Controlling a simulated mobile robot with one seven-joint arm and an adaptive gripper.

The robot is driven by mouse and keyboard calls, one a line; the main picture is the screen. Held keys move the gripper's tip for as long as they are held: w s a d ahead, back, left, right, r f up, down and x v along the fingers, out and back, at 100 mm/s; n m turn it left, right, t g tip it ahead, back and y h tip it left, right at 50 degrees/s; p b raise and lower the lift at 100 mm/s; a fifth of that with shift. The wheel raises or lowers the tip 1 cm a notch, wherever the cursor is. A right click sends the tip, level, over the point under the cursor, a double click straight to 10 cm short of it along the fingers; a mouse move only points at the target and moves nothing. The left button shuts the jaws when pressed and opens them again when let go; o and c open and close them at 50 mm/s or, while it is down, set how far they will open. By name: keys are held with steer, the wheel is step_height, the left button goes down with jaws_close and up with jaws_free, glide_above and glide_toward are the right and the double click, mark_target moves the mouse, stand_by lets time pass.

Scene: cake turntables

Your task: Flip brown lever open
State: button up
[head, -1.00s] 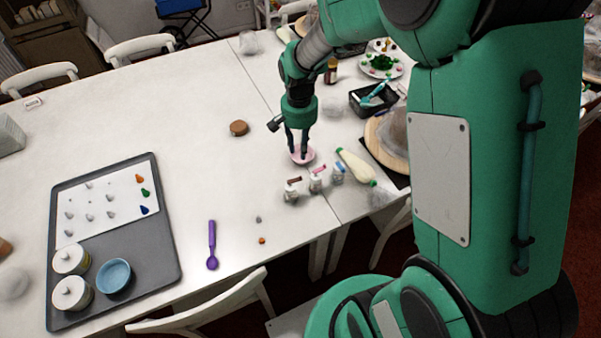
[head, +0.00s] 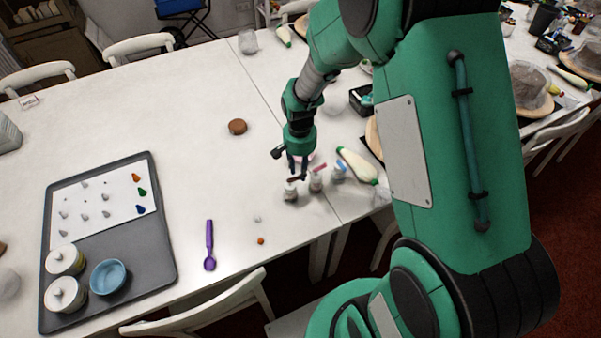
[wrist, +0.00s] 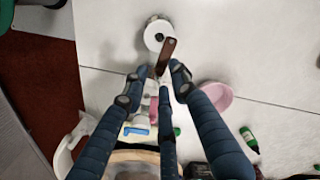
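The brown lever (wrist: 168,52) sticks out from the top of a small white-capped bottle (wrist: 157,33) in the wrist view. In the head view this bottle (head: 290,194) is the leftmost of three, with the brown lever (head: 294,179) at its top. My gripper (wrist: 159,72) has its fingertips apart, near the lever's lower end in the picture. Contact cannot be told. In the head view my gripper (head: 298,171) points down just above the bottle.
Bottles with a pink lever (head: 320,167) and a blue lever (head: 340,166) stand close to the right. A pink bowl (wrist: 217,96) lies beside my fingers. A pale squeeze bottle (head: 357,165) lies further right. The table left of the brown-lever bottle is mostly clear.

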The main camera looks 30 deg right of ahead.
steer(key=shift+f, duration=0.55)
jaws_close()
steer(key=shift+w+r+n+p, duration=0.1)
steer(key=shift+w+n+p, duration=0.2)
steer(key=shift+n+p, duration=0.45)
steer(key=shift+w+n, duration=0.2)
steer(key=shift+n, duration=0.35)
